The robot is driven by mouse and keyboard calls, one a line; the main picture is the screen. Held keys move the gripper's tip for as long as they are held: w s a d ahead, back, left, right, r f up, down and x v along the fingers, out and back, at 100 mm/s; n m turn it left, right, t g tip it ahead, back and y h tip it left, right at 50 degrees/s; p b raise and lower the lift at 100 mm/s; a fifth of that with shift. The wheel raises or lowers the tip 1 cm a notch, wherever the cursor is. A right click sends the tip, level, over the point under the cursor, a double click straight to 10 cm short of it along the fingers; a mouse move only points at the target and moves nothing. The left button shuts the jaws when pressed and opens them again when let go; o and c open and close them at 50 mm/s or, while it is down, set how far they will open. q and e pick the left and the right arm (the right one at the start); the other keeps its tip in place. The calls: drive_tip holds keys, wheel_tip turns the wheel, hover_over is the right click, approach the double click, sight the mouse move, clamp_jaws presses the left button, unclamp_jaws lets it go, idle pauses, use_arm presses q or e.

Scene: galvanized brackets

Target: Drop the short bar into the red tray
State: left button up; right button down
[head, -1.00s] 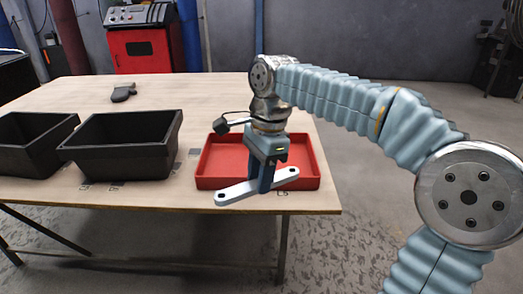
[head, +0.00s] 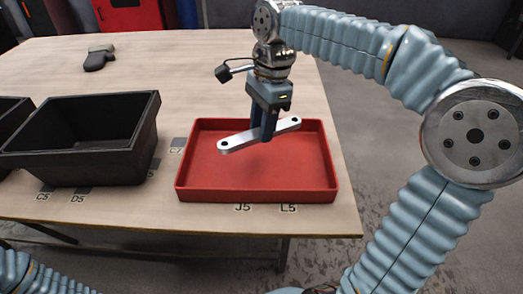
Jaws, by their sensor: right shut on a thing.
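The short bar (head: 236,142) is a flat silver-grey bar with a hole at each end. My right gripper (head: 264,136) points down and is shut on the bar near its middle. The bar is held tilted in the picture, its right end higher, and it shows in front of the red tray's floor. The red tray (head: 257,196) is shallow and rectangular, near the table's front right corner, and looks empty. The bar appears to be over the tray; its exact height is hard to tell. My left gripper is not in view.
A black bin (head: 85,150) stands left of the tray, with another black bin (head: 14,108) at the left edge. A dark grey object (head: 99,59) lies farther back on the wooden table (head: 190,70). The table's right edge is just beyond the tray.

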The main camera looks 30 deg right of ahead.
drive_tip(key=b, duration=0.4)
hover_over(262, 166)
wheel_tip(262, 166, down, 5)
drive_tip(key=shift+r, duration=0.1)
drive_tip(key=c, duration=0.7)
unclamp_jaws()
wheel_tip(262, 166, up, 14)
drive_tip(key=d+p, duration=0.2)
drive_tip(key=p, duration=0.1)
drive_tip(key=shift+s+f, duration=0.15)
drive_tip(key=shift+f, duration=0.05)
